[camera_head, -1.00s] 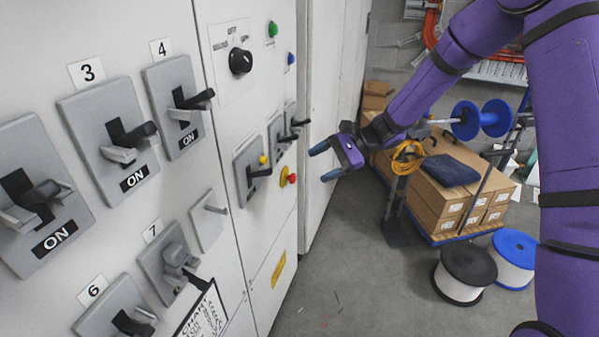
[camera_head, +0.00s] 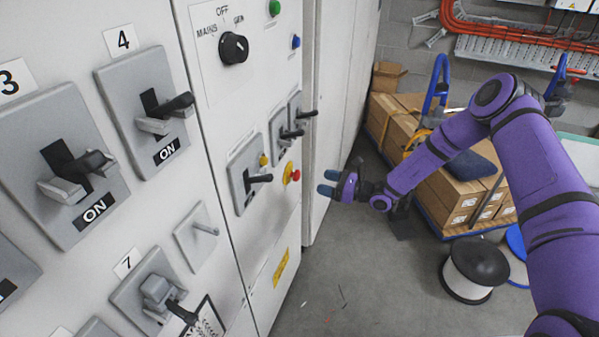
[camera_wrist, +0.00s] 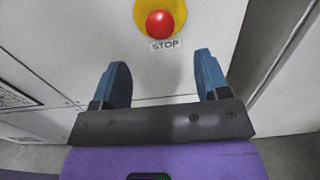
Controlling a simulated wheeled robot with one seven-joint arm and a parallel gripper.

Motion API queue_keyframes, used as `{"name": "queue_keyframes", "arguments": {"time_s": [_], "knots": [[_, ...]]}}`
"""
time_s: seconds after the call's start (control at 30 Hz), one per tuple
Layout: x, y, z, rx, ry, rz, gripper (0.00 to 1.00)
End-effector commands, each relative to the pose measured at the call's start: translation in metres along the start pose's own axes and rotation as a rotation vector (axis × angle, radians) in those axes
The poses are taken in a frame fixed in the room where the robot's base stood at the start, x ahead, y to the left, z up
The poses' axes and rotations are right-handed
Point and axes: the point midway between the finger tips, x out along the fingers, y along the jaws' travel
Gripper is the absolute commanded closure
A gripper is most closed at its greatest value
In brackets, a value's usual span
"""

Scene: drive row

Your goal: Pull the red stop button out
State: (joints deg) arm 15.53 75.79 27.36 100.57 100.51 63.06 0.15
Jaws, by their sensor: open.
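The red stop button (camera_head: 295,175) sits on a yellow round base on the front of the pale cabinet. In the wrist view my gripper (camera_wrist: 160,80) is open and empty. Its fingers are spread to either side, below the button and apart from it.
Black-handled switches (camera_head: 258,178) stick out of the cabinet just left of the button. A black rotary knob (camera_head: 233,48) and green (camera_head: 274,7) and blue (camera_head: 295,41) buttons are above. Boxes (camera_head: 455,190) and a cable reel (camera_head: 474,268) stand on the right. The floor between is clear.

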Motion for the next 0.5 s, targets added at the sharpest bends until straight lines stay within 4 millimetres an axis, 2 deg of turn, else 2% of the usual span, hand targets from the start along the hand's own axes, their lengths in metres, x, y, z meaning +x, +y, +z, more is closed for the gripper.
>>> {"name": "queue_keyframes", "arguments": {"time_s": [0.17,0.5], "knots": [[0.019,0.0,0.001,-0.001,-0.001,0.002,0.31],[0.078,0.001,0.001,-0.002,-0.001,0.003,0.31]]}}
